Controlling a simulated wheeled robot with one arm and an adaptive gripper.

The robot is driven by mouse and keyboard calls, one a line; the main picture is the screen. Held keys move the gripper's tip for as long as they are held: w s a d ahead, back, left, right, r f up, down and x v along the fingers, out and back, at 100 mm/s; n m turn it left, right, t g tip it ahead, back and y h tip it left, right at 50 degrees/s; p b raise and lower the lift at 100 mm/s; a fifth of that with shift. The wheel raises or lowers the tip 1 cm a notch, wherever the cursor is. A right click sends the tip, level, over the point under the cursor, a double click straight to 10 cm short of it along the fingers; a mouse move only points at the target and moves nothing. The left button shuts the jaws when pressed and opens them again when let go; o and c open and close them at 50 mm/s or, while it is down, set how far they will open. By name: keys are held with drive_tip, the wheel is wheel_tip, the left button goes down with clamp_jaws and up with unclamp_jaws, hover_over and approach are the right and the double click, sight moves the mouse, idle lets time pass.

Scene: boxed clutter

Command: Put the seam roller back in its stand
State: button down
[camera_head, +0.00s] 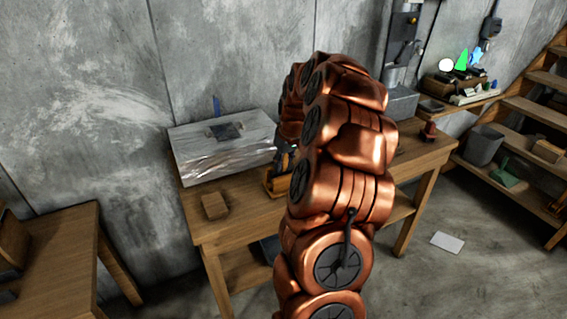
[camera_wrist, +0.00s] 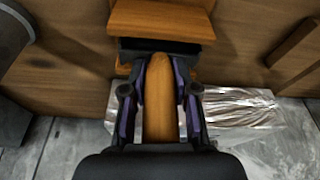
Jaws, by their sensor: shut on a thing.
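In the wrist view, my gripper (camera_wrist: 162,75) is shut on a long orange-brown wooden handle (camera_wrist: 159,112), which I take to be the seam roller's. The handle lies between the two fingers, and its working end cannot be made out. Just beyond the fingertips is a wooden piece with a dark part (camera_wrist: 160,18), possibly the stand; I cannot tell whether the roller touches it. In the head view, a small wooden holder (camera_head: 275,186) on the workbench is partly hidden behind my copper arm, which also hides most of the gripper.
A foil-wrapped box (camera_head: 205,165) stands at the bench's back left, and its foil shows in the wrist view (camera_wrist: 245,108). A small wooden block (camera_head: 215,205) lies near the front edge of the workbench (camera_head: 235,225). A grey metal box (camera_head: 400,104) stands at the back right.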

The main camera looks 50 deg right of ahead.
drive_tip(key=c, duration=0.8)
unclamp_jaws()
drive_tip(key=v, duration=1.2)
drive_tip(key=s+a+n+g+y, duration=0.1)
drive_tip(key=s+a, duration=0.2)
drive_tip(key=a, duration=0.9)
drive_tip(key=s+a+n+g, duration=0.1)
drive_tip(key=s+a, duration=0.1)
drive_tip(key=a, duration=1.1)
drive_tip(key=s+a+f+g, duration=0.1)
drive_tip(key=s+a+f, duration=0.1)
drive_tip(key=s+a, duration=0.2)
drive_tip(key=s+a+f+g+p, duration=0.1)
drive_tip(key=s+a, duration=0.2)
drive_tip(key=s, duration=0.7)
drive_tip(key=s+a+f+g, duration=0.1)
drive_tip(key=s+a, duration=0.3)
drive_tip(key=s, duration=0.4)
drive_tip(key=shift+a+f, duration=0.35)
drive_tip(key=shift+f, duration=0.5)
